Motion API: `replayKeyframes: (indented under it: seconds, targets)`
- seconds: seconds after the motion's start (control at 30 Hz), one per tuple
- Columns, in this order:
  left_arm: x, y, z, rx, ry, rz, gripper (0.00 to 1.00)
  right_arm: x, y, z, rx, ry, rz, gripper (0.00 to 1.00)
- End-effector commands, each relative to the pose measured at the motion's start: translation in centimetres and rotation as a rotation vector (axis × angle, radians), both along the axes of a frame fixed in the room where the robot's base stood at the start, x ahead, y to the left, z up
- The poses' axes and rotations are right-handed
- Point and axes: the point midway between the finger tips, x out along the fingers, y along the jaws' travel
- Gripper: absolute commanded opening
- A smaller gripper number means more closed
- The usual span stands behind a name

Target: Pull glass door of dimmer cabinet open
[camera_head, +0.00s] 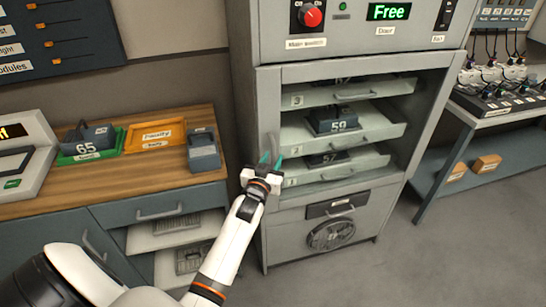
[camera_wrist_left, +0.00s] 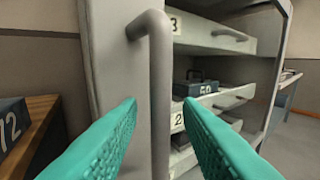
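The grey dimmer cabinet (camera_head: 252,95) stands in the middle of the head view. Behind its see-through front are pull-out trays, one with a block marked 59 (camera_head: 335,119). The door's grey bar handle (camera_head: 272,147) is upright near the cabinet's left edge; in the left wrist view the handle (camera_wrist_left: 160,90) bends in at its top. My left gripper (camera_head: 268,161) is at the handle's lower part. In the left wrist view its teal fingers (camera_wrist_left: 160,106) are apart, one on each side of the bar, with visible gaps. My right gripper is out of view.
A wooden-topped counter (camera_head: 70,197) at the left holds a green tray (camera_head: 110,154) with a block marked 65, and an orange tray (camera_head: 155,134). A side table (camera_head: 505,113) with cables stands at the right. The floor (camera_head: 430,255) before the cabinet is clear.

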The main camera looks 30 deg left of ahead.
Motion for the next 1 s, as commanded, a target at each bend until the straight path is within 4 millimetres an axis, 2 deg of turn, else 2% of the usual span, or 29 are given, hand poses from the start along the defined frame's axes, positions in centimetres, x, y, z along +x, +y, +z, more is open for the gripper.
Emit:
replayKeyframes:
  seconds: [0.13,0.47,0.67,1.0]
  targets:
    - [1.19,0.36,0.07,0.002,0.000,0.000,0.32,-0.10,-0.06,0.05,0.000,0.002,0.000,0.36]
    - [1.45,0.43,0.01,0.001,0.000,0.000,0.32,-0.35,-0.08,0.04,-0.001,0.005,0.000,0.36]
    - [1.43,0.41,0.00,0.001,0.000,0.000,0.00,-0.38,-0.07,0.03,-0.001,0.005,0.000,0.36]
    - [1.51,0.32,-0.05,0.000,0.000,0.001,0.00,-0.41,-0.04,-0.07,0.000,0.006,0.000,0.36]
